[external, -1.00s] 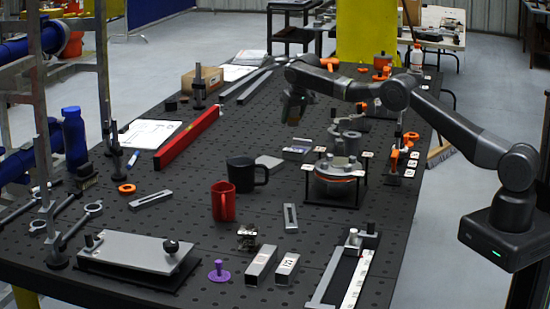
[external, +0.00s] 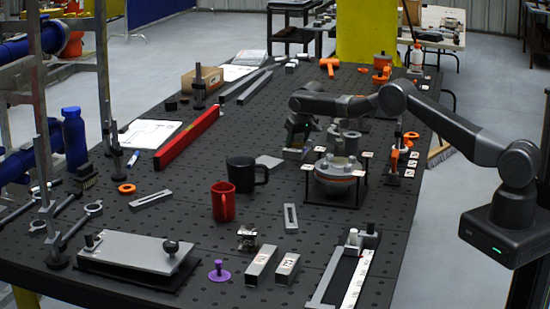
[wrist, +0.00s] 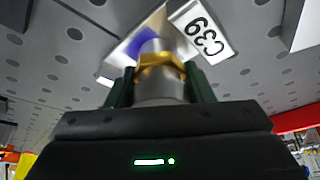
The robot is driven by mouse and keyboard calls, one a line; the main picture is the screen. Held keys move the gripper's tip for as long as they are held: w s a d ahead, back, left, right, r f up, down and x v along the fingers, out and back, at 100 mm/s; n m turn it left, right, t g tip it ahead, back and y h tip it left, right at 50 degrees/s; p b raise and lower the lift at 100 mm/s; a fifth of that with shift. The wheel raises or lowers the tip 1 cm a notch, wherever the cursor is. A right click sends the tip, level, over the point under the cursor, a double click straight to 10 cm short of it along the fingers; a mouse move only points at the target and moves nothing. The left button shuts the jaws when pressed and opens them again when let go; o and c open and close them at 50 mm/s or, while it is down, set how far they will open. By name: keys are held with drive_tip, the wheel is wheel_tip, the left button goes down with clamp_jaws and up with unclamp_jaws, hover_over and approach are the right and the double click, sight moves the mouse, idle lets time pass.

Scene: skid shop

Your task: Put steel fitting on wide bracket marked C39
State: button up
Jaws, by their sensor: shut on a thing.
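My gripper (wrist: 160,88) is shut on the steel fitting (wrist: 158,92), a grey cylinder with a brass-coloured ring, its dark green fingers on either side. Beyond the fitting in the wrist view is the wide bracket (wrist: 113,75), a shiny metal piece with a blue patch, partly hidden by the fitting. Its white tag (wrist: 203,35) reads C39. In the external view my gripper (external: 297,147) points down at the bracket (external: 292,154), and the fitting is hidden. I cannot tell whether the fitting touches the bracket.
A round flanged part on a dark stand (external: 338,172) with small white tags is close on the right. A black mug (external: 241,175) and a red mug (external: 222,202) stand to the front left.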

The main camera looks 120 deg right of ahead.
drive_tip(key=shift+f, duration=0.15)
drive_tip(key=o, duration=0.8)
drive_tip(key=b+v, duration=0.3)
drive_tip(key=v, duration=0.9)
drive_tip(key=shift+a, duration=0.1)
